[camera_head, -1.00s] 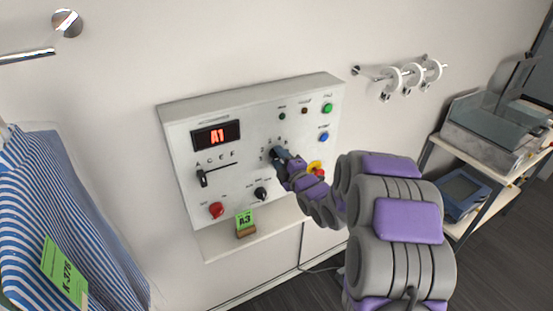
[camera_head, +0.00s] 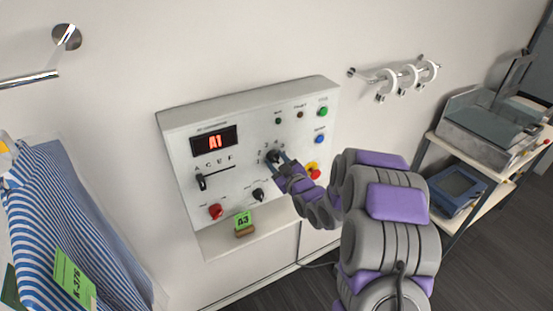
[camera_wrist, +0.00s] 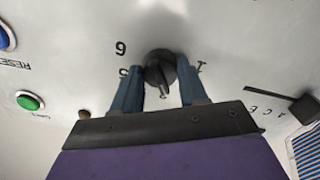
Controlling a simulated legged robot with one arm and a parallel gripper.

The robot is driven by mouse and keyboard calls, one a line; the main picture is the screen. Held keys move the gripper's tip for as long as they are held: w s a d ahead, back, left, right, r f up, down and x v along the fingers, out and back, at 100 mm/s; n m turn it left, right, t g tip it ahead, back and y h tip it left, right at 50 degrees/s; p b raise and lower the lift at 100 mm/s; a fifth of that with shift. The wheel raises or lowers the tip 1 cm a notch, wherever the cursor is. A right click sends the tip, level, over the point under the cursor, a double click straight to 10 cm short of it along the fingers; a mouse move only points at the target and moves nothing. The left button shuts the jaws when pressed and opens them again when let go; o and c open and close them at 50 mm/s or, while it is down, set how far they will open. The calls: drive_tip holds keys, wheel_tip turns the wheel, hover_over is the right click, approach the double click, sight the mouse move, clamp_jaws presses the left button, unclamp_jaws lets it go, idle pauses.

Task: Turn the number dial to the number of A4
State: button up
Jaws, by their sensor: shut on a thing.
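The number dial (camera_head: 274,156) is a round black knob on the grey control panel (camera_head: 180,122). In the wrist view the dial (camera_wrist: 158,70) sits between my two blue fingers, with a 6 and a partly covered 5 beside it on one side. My gripper (camera_wrist: 160,88) is shut on the dial from both sides; it also shows at the dial in the head view (camera_head: 277,162). The display (camera_head: 214,140) reads A1 in red. A green card (camera_head: 242,220) on the ledge below reads A3. Some dial numbers are hidden by my fingers.
A letter slider (camera_head: 201,182), a red knob (camera_head: 215,211) and a black knob (camera_head: 258,195) lie near the dial. Green (camera_head: 323,112) and blue (camera_head: 320,139) buttons are at right. Red emergency button (camera_head: 313,173) is close to my arm. Striped garments (camera_head: 65,220) hang left.

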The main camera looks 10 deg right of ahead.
drive_tip(key=m+p, duration=0.2)
drive_tip(key=m, duration=0.3)
drive_tip(key=shift+m, duration=0.4)
drive_tip(key=m+p, duration=0.1)
drive_tip(key=m, duration=0.3)
drive_tip(key=shift+f+m+p, duration=0.1)
drive_tip(key=shift+m+p, duration=0.25)
drive_tip(key=shift+m, duration=0.05)
drive_tip(key=o, duration=1.1)
drive_tip(key=shift+w, duration=0.1)
drive_tip(key=shift+c, duration=0.2)
